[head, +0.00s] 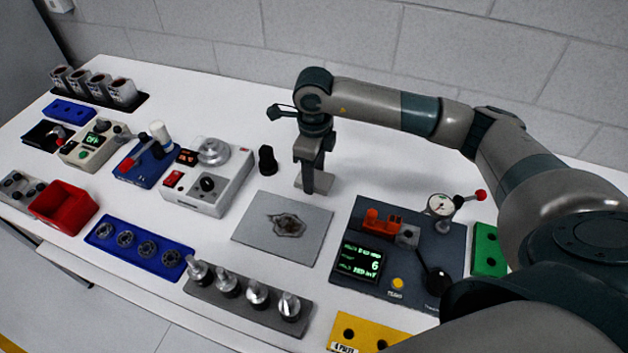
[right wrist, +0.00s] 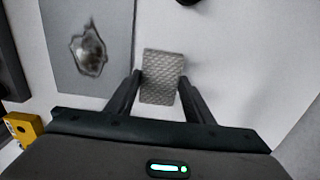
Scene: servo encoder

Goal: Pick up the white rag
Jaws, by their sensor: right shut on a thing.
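The white rag (right wrist: 162,75) shows in the right wrist view as a small pale grey, woven-textured piece between the fingertips. My right gripper (right wrist: 160,92) is shut on it. In the head view my right gripper (head: 312,188) points down over the white table, just behind the grey mat with the dark stain. My left gripper is not in view.
The grey mat (head: 261,246) lies in front of the gripper. A small black knob-like part (head: 266,158) stands to its left, beside a white-and-grey device (head: 192,190). A dark panel with a dial and display (head: 350,225) lies to the right. The table behind the gripper is clear.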

